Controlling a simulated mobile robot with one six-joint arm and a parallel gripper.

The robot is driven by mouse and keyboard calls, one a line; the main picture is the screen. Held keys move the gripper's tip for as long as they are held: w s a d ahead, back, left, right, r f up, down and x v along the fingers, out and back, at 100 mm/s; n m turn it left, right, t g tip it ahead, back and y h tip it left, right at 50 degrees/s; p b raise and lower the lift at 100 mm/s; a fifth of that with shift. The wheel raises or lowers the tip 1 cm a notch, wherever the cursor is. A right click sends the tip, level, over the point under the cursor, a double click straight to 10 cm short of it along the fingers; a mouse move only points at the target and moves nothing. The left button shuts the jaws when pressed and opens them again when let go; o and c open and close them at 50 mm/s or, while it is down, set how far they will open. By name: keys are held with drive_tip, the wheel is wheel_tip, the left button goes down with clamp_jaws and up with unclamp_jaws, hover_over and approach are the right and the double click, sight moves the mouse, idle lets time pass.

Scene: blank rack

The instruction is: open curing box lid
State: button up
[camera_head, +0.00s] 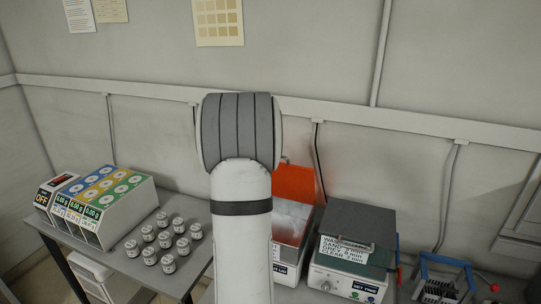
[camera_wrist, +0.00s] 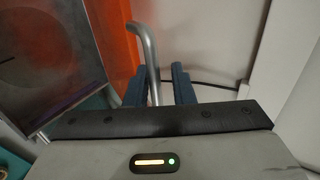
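The curing box has an orange lid (camera_head: 294,183), which stands raised and tilted back in the head view, above a pale box body (camera_head: 289,222). My arm hides the left part of the box and my gripper in that view. In the wrist view the orange lid (camera_wrist: 112,38) is at the upper left. A silver bar handle (camera_wrist: 149,55) runs down between the two blue fingers of my gripper (camera_wrist: 159,82). The fingers are apart, with a visible gap between the bar and the right finger. Contact with the left finger is unclear.
A machine with a dark grey lid (camera_head: 357,223) stands right of the curing box. A blue-framed rack (camera_head: 443,275) is farther right. Several small jars (camera_head: 165,240) and a coloured dispenser unit (camera_head: 105,200) are on the left. The wall is close behind.

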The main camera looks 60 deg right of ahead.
drive_tip(key=shift+s+f, duration=0.15)
drive_tip(key=shift+f, duration=0.15)
drive_tip(key=shift+a+r, duration=0.25)
drive_tip(key=shift+a, duration=0.05)
drive_tip(key=s+a+r+b, duration=0.1)
drive_tip(key=a, duration=0.6)
drive_tip(key=s+a+r+b, duration=0.1)
drive_tip(key=s+a, duration=0.1)
drive_tip(key=a, duration=0.6)
drive_tip(key=shift+s+r, duration=0.25)
drive_tip(key=shift+r, duration=0.15)
